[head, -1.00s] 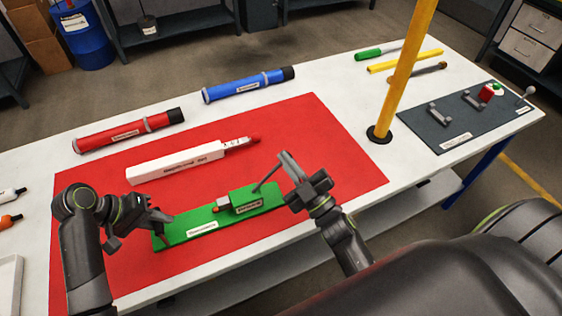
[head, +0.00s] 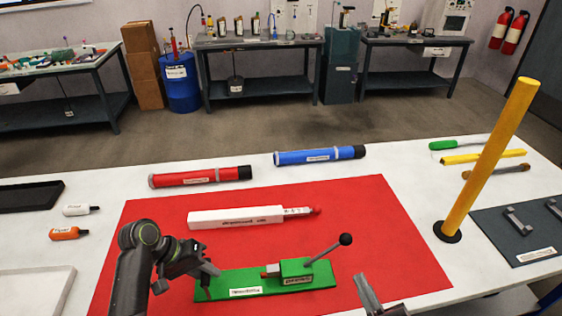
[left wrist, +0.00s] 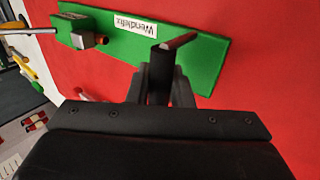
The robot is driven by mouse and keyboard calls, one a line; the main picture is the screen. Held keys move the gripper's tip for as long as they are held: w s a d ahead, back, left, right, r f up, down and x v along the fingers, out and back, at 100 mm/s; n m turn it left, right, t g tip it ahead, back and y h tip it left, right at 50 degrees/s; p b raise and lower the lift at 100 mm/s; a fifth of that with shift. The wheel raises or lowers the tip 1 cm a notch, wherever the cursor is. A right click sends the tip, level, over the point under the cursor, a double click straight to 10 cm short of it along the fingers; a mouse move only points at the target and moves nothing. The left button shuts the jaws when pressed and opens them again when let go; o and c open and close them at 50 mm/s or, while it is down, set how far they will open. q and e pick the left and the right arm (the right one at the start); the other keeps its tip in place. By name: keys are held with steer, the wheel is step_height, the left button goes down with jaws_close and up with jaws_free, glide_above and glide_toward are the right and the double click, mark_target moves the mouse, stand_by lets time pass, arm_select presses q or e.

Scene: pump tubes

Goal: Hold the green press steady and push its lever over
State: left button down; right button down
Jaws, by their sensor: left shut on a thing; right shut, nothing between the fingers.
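The green press (head: 268,283) lies on the red mat: a flat green plate with a raised green block near its right end. From that block the lever (head: 326,250), thin with a black ball on top, leans up to the right. My left gripper (head: 212,270) is at the plate's left end, shut on an upright dark post of the press. In the left wrist view this post (left wrist: 162,62) stands between the fingers and a reddish bar tops it. My right gripper (head: 364,284) is shut and empty at the bottom edge, right of the press and below the lever, apart from both.
A white box-shaped piece (head: 237,217) with a red tip lies behind the press. A red tube (head: 200,177) and a blue tube (head: 318,156) lie farther back. A yellow pole (head: 490,155) stands at right. The mat right of the lever is clear.

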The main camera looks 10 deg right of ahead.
arm_select(q)
steer(key=c, duration=1.2)
jaws_free()
